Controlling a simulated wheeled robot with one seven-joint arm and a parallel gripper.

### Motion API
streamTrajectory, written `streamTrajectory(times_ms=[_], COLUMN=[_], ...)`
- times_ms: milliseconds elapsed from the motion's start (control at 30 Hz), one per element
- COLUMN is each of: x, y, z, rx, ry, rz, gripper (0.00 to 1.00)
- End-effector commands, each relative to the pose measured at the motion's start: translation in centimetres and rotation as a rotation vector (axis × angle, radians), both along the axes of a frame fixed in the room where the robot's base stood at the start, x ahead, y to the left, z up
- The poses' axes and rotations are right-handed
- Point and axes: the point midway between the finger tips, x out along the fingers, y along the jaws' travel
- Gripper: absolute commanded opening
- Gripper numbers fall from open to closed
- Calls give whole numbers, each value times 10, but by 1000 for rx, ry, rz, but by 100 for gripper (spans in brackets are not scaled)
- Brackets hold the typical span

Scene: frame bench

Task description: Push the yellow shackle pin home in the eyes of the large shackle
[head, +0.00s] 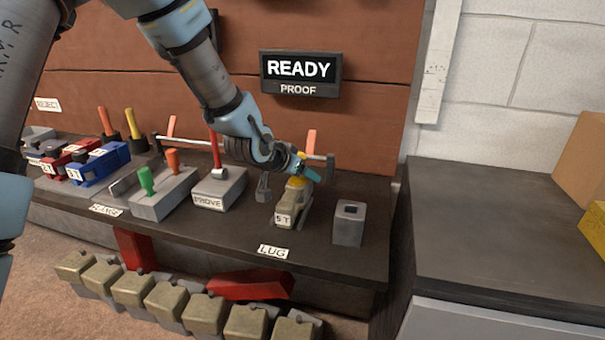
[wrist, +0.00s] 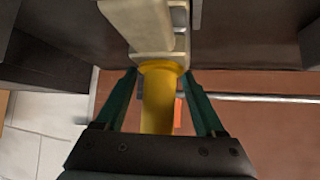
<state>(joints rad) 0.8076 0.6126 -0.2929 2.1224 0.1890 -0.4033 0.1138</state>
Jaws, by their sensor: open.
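The large shackle (head: 290,212), olive-tan with a "5 T" label, stands on the dark bench behind the LUG label. Its pale body (wrist: 150,28) shows at the top of the wrist view. The yellow shackle pin (head: 297,182) is at the shackle's upper end, partly hidden by my gripper. In the wrist view the yellow pin (wrist: 157,105) runs from between my fingers to a collar at the shackle's edge; how deep it sits is hidden. My gripper (wrist: 162,82) is open, its teal fingers on either side of the pin with visible gaps. It also shows in the head view (head: 308,170).
A grey block with a square hole (head: 349,223) stands just right of the shackle. The PROVE block (head: 219,187) with a red handle is to the left. A horizontal rail (head: 180,140) runs behind. The dark cabinet top (head: 490,220) at right is mostly clear.

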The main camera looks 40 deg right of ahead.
Motion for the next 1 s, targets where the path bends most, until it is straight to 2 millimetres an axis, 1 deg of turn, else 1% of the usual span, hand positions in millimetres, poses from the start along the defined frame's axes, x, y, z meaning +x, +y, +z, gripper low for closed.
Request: streamTrajectory(times_ms=[167, 400, 600, 733, 1000], x=[-4, -13, -19, -21, -22], y=[16, 50, 70, 76, 77], z=[15, 46, 64, 68, 69], rx=[-1, -2, -2, 0, 0], ry=[-3, -3, -2, -1, -1], rz=[0, 2, 0, 1, -1], gripper=[71, 71, 71, 71, 71])
